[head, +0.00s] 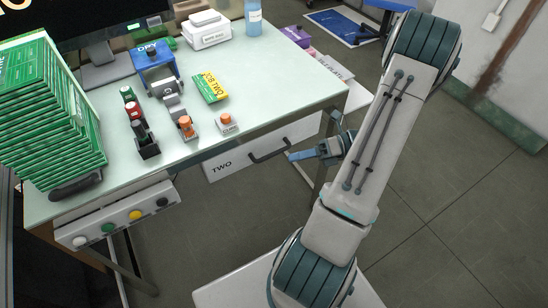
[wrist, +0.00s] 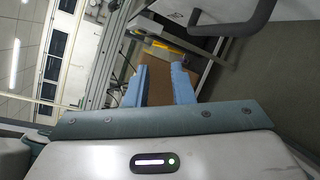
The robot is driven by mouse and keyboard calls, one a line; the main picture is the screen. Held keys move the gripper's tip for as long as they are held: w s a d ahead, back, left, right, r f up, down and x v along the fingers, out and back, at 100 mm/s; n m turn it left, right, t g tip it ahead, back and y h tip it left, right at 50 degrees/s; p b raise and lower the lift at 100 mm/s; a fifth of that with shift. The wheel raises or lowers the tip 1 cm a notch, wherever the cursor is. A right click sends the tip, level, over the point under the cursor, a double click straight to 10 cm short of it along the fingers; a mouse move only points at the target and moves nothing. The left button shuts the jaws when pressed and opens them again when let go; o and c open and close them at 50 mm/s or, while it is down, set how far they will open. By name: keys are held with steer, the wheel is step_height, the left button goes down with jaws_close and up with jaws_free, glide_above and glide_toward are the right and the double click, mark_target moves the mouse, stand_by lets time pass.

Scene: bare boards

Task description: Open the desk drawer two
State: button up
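The white front of drawer two (head: 235,165), marked TWO, hangs under the right part of the desk. Its front sits close below the desk's front edge and looks shut. Its dark bar handle (head: 270,151) is clear of my gripper. My gripper (head: 297,155) is just right of the handle, with its blue fingers pointing left towards it. In the wrist view the two blue fingers (wrist: 159,84) stand apart with nothing between them. A dark curved bar, which looks like the handle (wrist: 234,27), is at the upper right, beyond and outside the fingers.
The pale desk top (head: 195,155) holds a rack of green boards (head: 45,110), a blue device (head: 154,60), a yellow-green box (head: 210,87) and small parts. A panel with coloured buttons (head: 120,218) hangs at front left. Open floor (head: 440,200) lies right of my arm.

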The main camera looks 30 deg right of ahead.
mark_target(274, 154)
steer(key=s+d+f+m+t+b, duration=0.1)
steer(key=d+f+m+t+b, duration=0.1)
steer(key=d+f+m+t, duration=0.7)
steer(key=shift+m+g+h, duration=0.3)
steer(key=shift+g+h, duration=0.1)
steer(key=x, duration=0.5)
steer(key=s+r+x, duration=0.1)
steer(key=x, duration=0.4)
steer(key=a+x, duration=0.1)
steer(key=x, duration=0.4)
steer(key=shift+s+a+r, duration=0.2)
steer(key=shift+r, duration=0.05)
steer(key=shift+c, duration=0.3)
jaws_close()
